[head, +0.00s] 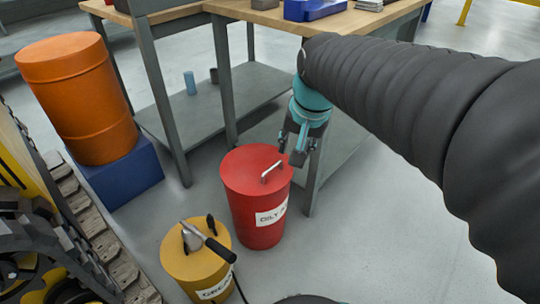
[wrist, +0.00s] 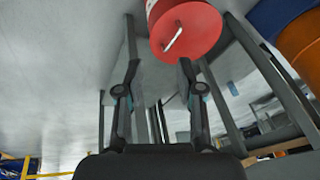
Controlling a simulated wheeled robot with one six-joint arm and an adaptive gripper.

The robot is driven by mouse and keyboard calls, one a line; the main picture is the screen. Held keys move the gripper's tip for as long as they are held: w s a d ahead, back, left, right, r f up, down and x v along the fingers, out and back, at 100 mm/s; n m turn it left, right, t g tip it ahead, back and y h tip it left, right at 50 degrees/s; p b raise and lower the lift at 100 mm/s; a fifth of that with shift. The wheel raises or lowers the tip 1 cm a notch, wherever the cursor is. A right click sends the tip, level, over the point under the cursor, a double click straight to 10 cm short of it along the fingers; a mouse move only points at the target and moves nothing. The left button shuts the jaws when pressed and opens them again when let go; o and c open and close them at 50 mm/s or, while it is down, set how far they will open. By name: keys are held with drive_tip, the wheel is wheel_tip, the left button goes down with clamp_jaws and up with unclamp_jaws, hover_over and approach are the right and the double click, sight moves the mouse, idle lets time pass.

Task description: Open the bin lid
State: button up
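The red bin (head: 258,207) stands on the floor in the head view, with a white label on its front. Its red lid (head: 243,166) is on, and a pale bar handle (head: 271,171) rises from the lid. My gripper (head: 291,155) is just to the right of the lid and above its edge, apart from the handle. In the wrist view the lid (wrist: 193,33) and its handle (wrist: 173,38) show beyond the fingers, at upper right. My gripper (wrist: 158,68) has its two fingers spread wide with nothing between them.
A workbench (head: 270,17) with grey legs and a lower shelf (head: 200,120) is behind. An orange drum (head: 83,100) sits on a blue block at left. Floor at right is clear.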

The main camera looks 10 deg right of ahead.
sight(274, 165)
drive_tip(key=w+d+f+m+g+b, duration=0.1)
drive_tip(key=w+f+m+b, duration=0.2)
drive_tip(key=w, duration=0.5)
drive_tip(key=w+d+f+m+g, duration=0.1)
drive_tip(key=w+f+m, duration=0.2)
drive_tip(key=w+f, duration=0.4)
drive_tip(key=shift+y, duration=0.4)
drive_tip(key=b+x, duration=0.1)
drive_tip(key=x, duration=0.3)
drive_tip(key=w+x, duration=0.1)
drive_tip(key=x, duration=0.3)
drive_tip(key=b+x, duration=0.1)
drive_tip(key=x, duration=0.3)
drive_tip(key=shift+w+a+f+b, duration=0.2)
drive_tip(key=shift+a+b, duration=0.1)
clamp_jaws()
